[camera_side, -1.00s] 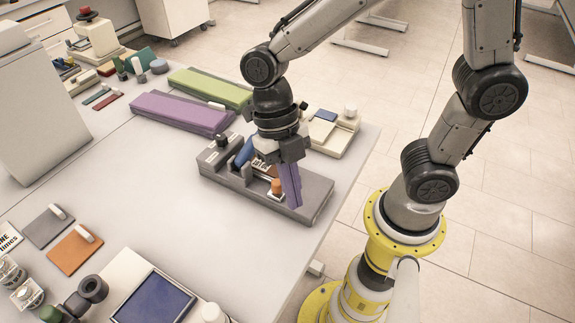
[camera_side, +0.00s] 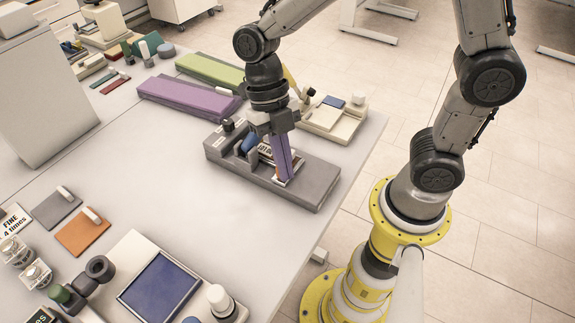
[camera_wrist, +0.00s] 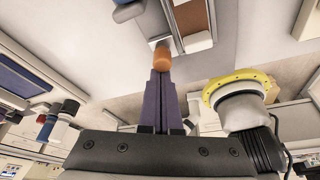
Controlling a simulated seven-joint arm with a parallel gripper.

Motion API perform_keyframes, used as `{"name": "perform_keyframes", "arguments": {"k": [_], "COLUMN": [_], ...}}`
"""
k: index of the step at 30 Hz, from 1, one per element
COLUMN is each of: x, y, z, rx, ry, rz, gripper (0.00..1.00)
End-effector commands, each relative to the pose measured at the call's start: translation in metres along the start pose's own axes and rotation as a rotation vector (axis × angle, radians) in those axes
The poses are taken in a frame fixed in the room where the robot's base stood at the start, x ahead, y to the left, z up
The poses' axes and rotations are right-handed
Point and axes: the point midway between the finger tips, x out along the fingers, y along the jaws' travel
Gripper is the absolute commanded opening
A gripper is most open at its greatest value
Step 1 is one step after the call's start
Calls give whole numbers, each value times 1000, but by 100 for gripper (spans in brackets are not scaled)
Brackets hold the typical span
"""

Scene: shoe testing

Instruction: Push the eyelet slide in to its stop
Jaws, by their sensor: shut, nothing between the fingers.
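The grey fixture (camera_side: 318,178) lies on the table, with a blue piece (camera_side: 248,143) toward its left end.
A purple block (camera_side: 188,98) and a green block (camera_side: 208,70) lie behind the fixture. A cream device (camera_side: 325,118) stands at the back right. A screen unit (camera_side: 158,290) is at the front. The table left of the fixture is clear.

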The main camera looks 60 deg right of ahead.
Motion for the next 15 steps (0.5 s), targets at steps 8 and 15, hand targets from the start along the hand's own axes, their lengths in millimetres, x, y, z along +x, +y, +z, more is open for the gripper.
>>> {"name": "perform_keyframes", "arguments": {"k": [8, 15], "x": [-1, 7], "y": [0, 0], "z": [5, -22], "rx": [-2, -6], "ry": [-20, -11], "rz": [2, -1], "gripper": [0, 0]}}
